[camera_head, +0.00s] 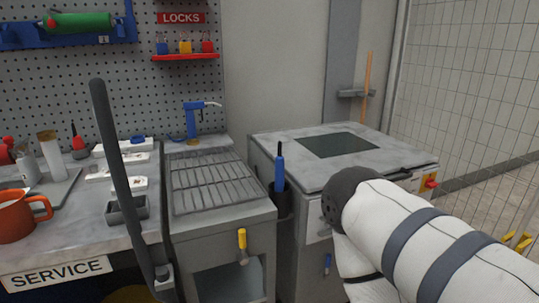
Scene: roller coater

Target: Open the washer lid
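The washer appears to be the grey cabinet (300,235) right of centre. Its flat, worn grey lid (290,147) lies down on the cabinet, closed as far as I can see, with a dark window panel (338,145) in it. A dark strip (414,172), perhaps a handle, runs along the lid's front right edge. My white right arm with grey bands reaches in from the lower right and hides part of the cabinet front. Neither gripper shows.
A sink unit with a slatted grate (212,182) and blue tap (193,120) stands to the left. A holder with a blue-handled tool (279,168) sits between the units. A red knob on yellow (431,181) is at the right corner. A dark upright bar (120,170) crosses the left.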

